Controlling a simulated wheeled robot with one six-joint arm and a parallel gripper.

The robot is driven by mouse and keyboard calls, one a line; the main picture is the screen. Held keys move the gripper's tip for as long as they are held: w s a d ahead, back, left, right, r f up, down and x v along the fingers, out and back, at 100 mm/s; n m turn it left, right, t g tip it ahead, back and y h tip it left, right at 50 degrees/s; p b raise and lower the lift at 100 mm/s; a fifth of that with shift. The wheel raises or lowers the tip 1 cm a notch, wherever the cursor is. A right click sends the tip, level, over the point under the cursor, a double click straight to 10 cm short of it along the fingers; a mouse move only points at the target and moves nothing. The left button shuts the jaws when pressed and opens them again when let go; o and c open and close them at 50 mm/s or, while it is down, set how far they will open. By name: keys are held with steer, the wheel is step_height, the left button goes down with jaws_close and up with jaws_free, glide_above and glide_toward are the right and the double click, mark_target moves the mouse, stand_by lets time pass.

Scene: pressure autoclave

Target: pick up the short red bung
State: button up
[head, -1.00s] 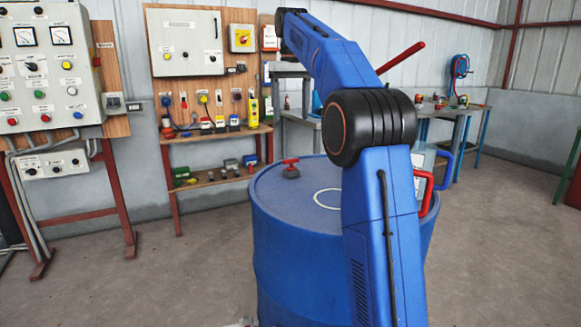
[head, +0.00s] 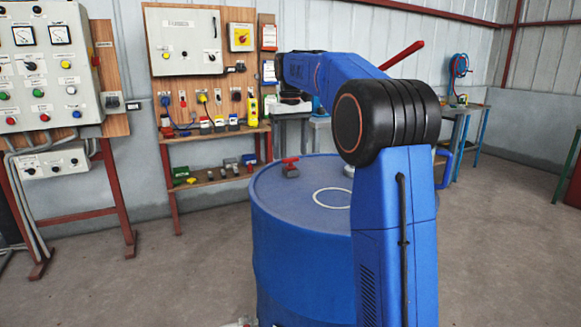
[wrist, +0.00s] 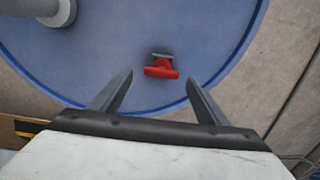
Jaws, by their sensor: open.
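The short red bung (head: 290,166) has a red T-shaped top on a small grey base. It stands on the lid of the blue drum (head: 300,235), left of a white ring mark. In the wrist view the bung (wrist: 161,68) lies between and beyond the two fingertips, near the middle of the picture. My gripper (wrist: 158,77) is open and empty, pointing down toward the drum lid (wrist: 130,40). No finger visibly touches the bung; the height gap is hard to judge. In the head view my fingers cannot be made out.
A grey cylindrical fitting (wrist: 45,8) rises from the lid at the wrist view's upper left. A red lever (head: 402,60) and a blue handle (head: 443,167) show behind my arm. A control panel (head: 45,65) and tool shelf (head: 215,178) stand at the left. The lid around the bung is clear.

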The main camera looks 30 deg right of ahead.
mark_target(290, 159)
steer(key=shift+a+f, duration=0.1)
steer(key=shift+f, duration=2.05)
steer(key=c, duration=1.1)
